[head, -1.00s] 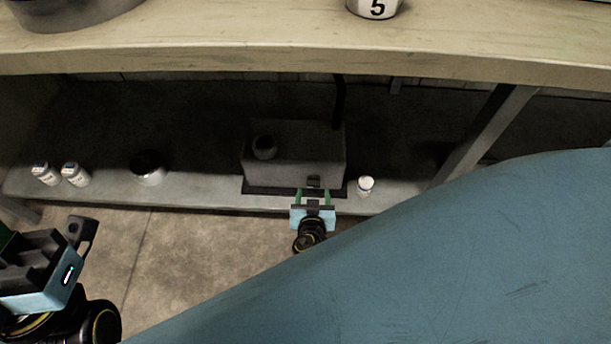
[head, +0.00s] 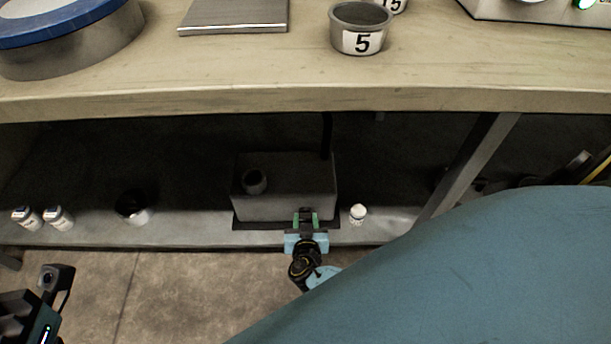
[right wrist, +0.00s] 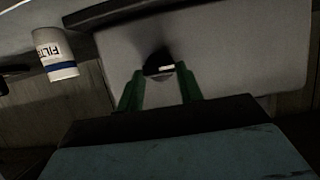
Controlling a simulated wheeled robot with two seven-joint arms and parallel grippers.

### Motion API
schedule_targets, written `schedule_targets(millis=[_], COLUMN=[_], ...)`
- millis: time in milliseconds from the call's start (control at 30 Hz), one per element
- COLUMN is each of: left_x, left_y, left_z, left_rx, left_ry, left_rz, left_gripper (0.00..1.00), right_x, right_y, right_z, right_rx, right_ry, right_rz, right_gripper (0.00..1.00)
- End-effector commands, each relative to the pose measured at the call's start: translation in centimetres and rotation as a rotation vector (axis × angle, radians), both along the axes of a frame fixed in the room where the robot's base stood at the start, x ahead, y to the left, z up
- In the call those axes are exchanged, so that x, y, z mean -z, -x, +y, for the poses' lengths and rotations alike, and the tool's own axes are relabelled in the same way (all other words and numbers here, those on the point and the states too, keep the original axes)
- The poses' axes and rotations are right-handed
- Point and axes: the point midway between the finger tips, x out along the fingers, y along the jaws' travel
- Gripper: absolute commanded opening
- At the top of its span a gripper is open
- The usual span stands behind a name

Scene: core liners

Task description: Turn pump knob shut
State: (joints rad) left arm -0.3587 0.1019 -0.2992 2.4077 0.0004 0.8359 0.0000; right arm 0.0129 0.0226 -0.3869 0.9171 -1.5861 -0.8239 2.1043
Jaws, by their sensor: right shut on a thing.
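The pump is a grey box (head: 290,190) on the low shelf under the bench, with a round port on its top and a dark hose behind. My right gripper (head: 306,218) is at the pump's front face, its green fingers shut on the small dark knob. In the right wrist view the knob (right wrist: 158,66) shows a pale mark and sits between the tips of the green fingers (right wrist: 160,92), in front of the pump's grey face (right wrist: 220,50). My left gripper (head: 40,310) is at the lower left, partly out of frame; its fingertips are not clear.
A small white bottle (head: 357,214) stands just right of the pump; it shows as a labelled bottle in the right wrist view (right wrist: 55,55). The bench edge (head: 200,100) overhangs the shelf.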

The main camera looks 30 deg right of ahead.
Motion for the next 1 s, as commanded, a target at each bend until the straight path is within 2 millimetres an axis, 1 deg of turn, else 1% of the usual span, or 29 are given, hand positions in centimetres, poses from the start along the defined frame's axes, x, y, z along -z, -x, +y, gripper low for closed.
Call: schedule_targets(millis=[167,367,800,1000], left_x=[0.01,0.01,0.01,0.01], left_y=[-0.02,-0.03,-0.06,-0.06], left_z=[0.0,0.0,0.01,0.02], left_rx=[0.0,0.0,-0.001,-0.001], left_ry=[0.0,0.0,-0.001,-0.001], left_rz=[0.001,0.001,0.001,0.001], left_gripper=[0.36,0.36,0.36,0.36], right_x=[0.01,-0.04,0.07,0.14], right_y=[0.02,-0.12,-0.4,-0.45], right_z=[0.0,0.16,0.5,0.6], right_rx=[0.001,0.001,0.002,0.002], right_ry=[0.013,0.077,0.351,0.451], right_rz=[0.008,0.046,0.214,0.275], right_gripper=[0.14,0.14,0.14,0.14])
